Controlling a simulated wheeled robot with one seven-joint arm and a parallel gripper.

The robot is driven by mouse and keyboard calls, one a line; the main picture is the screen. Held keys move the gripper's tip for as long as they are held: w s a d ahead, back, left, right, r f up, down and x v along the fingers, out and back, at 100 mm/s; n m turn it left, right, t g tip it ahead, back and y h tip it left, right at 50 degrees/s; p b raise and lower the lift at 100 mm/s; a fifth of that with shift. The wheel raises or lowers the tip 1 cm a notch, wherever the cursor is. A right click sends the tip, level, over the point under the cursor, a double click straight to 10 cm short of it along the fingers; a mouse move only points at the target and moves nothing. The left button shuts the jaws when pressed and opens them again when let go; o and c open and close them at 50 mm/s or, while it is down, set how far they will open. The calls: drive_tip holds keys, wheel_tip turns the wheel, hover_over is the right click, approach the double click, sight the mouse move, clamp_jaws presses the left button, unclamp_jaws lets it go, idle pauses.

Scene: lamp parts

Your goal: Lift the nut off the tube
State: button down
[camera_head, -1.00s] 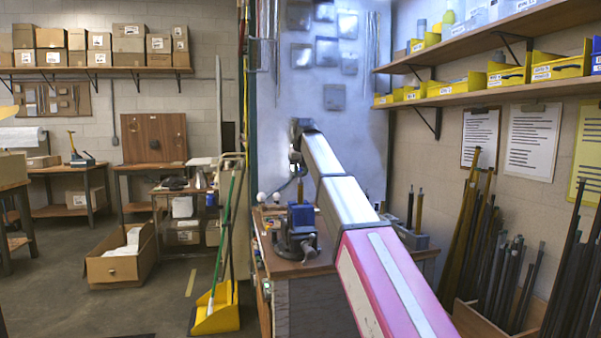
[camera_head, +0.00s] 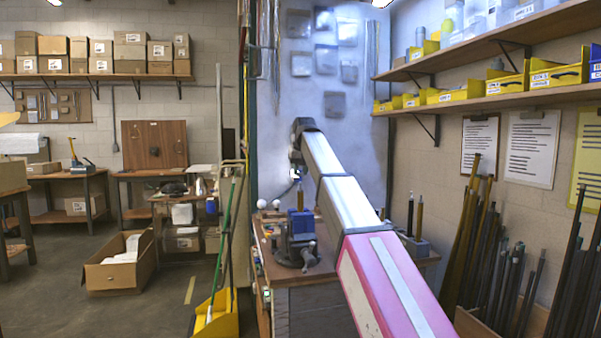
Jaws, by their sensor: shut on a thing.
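My gripper (camera_head: 297,178) hangs from the end of my arm above a blue and dark vise (camera_head: 300,238) on the workbench. It is small and dark in this view, and its fingers are hard to make out. It is shut on the nut, which is too small to pick out. A thin upright piece, perhaps the tube, shows just above the vise jaws. I cannot tell whether the nut and the tube touch.
A yellow dustpan (camera_head: 216,318) and broom stand left of the bench. Shelves with yellow bins (camera_head: 557,77) line the right wall.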

drive_tip(key=shift+r, duration=0.1)
drive_tip(key=shift+r, duration=1.9)
